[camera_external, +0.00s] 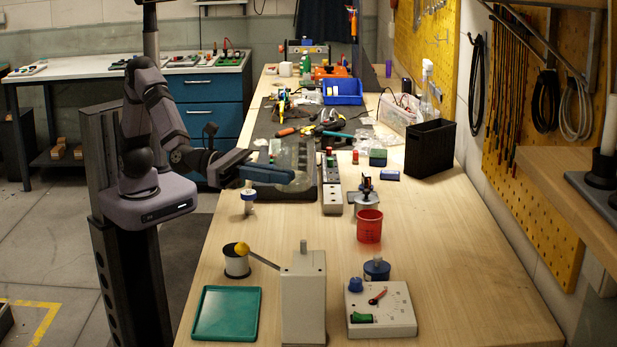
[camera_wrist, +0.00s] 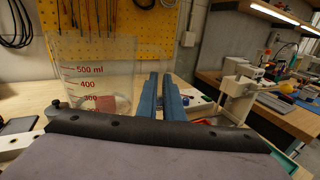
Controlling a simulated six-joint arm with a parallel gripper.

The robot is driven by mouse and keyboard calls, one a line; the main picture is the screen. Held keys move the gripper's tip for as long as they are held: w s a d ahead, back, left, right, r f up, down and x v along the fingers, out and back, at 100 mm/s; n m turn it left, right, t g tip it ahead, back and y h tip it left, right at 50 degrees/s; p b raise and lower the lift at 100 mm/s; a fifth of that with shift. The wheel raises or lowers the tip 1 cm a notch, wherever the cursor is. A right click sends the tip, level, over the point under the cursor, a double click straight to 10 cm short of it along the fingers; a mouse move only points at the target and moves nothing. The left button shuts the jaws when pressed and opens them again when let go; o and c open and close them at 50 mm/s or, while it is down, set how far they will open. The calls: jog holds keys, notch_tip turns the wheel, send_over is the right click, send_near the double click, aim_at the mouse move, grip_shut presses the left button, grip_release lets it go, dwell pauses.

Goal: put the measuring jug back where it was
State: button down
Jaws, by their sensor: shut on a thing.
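The measuring jug (camera_wrist: 100,75) is clear, with red marks up to 500 ml. In the wrist view it stands upright just left of the fingers. My gripper (camera_wrist: 161,95) is shut on its right side; whether on the wall or a handle I cannot tell. In the outside view my gripper (camera_external: 285,178) reaches over the bench from the left. The clear jug (camera_external: 304,160) shows faintly at the fingers, in front of a dark mat. Its base is hard to make out, so I cannot tell whether it touches the bench.
A power strip (camera_external: 331,185), a red cup (camera_external: 369,226) and a black bin (camera_external: 429,150) stand to the right. A green tray (camera_external: 227,313), a grey block (camera_external: 303,300) and a dial box (camera_external: 394,312) are at the front. The bench's right front is clear.

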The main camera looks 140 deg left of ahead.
jog(key=shift+s+f, duration=0.35)
jog(key=shift+f, duration=1.9)
jog(key=shift+s+f, duration=0.4)
jog(key=shift+f, duration=1.8)
jog(key=shift+s+f, duration=0.35)
jog(key=shift+f, duration=1.9)
jog(key=shift+f, duration=0.25)
jog(key=c, duration=1.9)
grip_release()
jog(key=shift+r, duration=0.2)
jog(key=b+v, duration=0.1)
jog(key=v, duration=1.1)
jog(key=shift+s+a+b, duration=0.1)
jog(key=shift+a+b, duration=0.05)
jog(key=shift+b, duration=0.15)
